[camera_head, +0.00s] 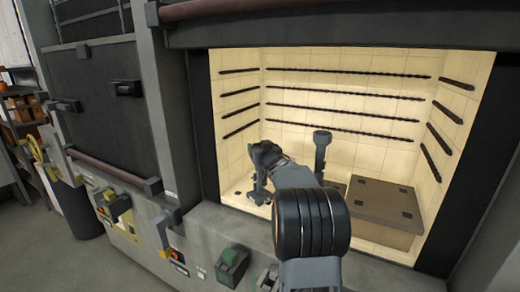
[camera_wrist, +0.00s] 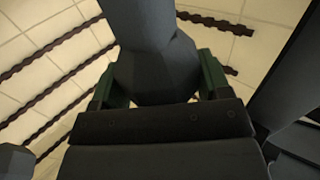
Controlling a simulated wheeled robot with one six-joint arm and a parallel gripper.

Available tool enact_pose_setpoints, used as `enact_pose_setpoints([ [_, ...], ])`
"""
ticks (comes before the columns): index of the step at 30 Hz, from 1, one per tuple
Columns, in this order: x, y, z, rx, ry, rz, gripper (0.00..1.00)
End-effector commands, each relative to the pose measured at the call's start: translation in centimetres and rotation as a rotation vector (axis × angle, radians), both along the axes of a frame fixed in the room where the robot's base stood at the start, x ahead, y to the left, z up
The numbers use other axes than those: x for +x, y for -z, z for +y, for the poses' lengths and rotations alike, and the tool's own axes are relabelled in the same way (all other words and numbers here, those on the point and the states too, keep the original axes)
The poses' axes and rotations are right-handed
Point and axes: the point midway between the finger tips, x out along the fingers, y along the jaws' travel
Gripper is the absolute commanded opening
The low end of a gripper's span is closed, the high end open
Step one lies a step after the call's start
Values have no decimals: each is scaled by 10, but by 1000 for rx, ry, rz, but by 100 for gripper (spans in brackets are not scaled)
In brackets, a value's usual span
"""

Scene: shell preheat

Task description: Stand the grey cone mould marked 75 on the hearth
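My gripper (camera_head: 264,158) is inside the open kiln chamber, at its left. In the wrist view its green fingers (camera_wrist: 155,88) lie on both sides of a grey faceted mould (camera_wrist: 150,45), with no clear gap. In the head view this grey mould (camera_head: 259,192) shows below the fingers, low over the pale hearth (camera_head: 237,192); I cannot tell whether it touches. A second grey mould (camera_head: 321,150), tall with a knobbed top, stands upright to the right, its lower part hidden by my arm. No number is readable on either mould.
A brown block (camera_head: 385,205) with dark spots fills the hearth's right side. Dark heating rods (camera_head: 345,106) line the back and side walls. Some hearth at the left is bare.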

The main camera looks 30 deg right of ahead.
Motion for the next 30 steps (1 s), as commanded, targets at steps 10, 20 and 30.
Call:
enact_pose_setpoints([
  [10, 0, 0, 0, 0, -1, 0, 90],
  [20, -21, -3, 6, -1, 1, -1, 90],
  [30, -83, -3, 25, -1, 1, -1, 90],
])
